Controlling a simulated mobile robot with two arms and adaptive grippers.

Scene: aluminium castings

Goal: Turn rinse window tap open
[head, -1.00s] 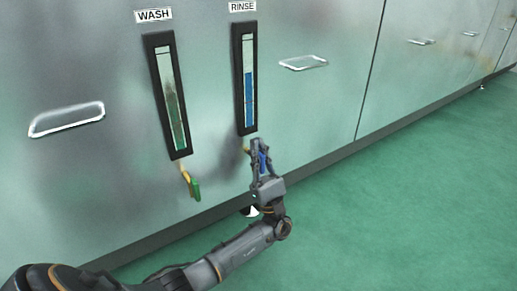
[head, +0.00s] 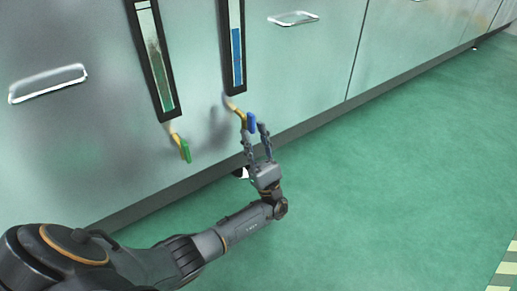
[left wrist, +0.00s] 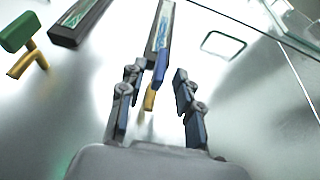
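The rinse tap has a brass stem (head: 236,109) and a blue handle (head: 251,122). It sticks out of the steel cabinet just below the rinse window (head: 233,45), whose tube shows blue. The handle points downward. My left gripper (head: 257,131) is at the tap with its fingers spread. In the left wrist view the blue handle (left wrist: 160,67) and brass stem (left wrist: 150,99) appear between the two open fingers (left wrist: 156,78). The handle looks ungripped; whether a finger touches it I cannot tell. My right gripper is in neither view.
The wash window (head: 155,60) and its green-handled tap (head: 185,150) are to the left, clear of my gripper. Metal drawer handles (head: 48,83) (head: 293,18) project from the cabinet front. The green floor (head: 400,160) on the right is free, with a striped marking (head: 503,270) at the edge.

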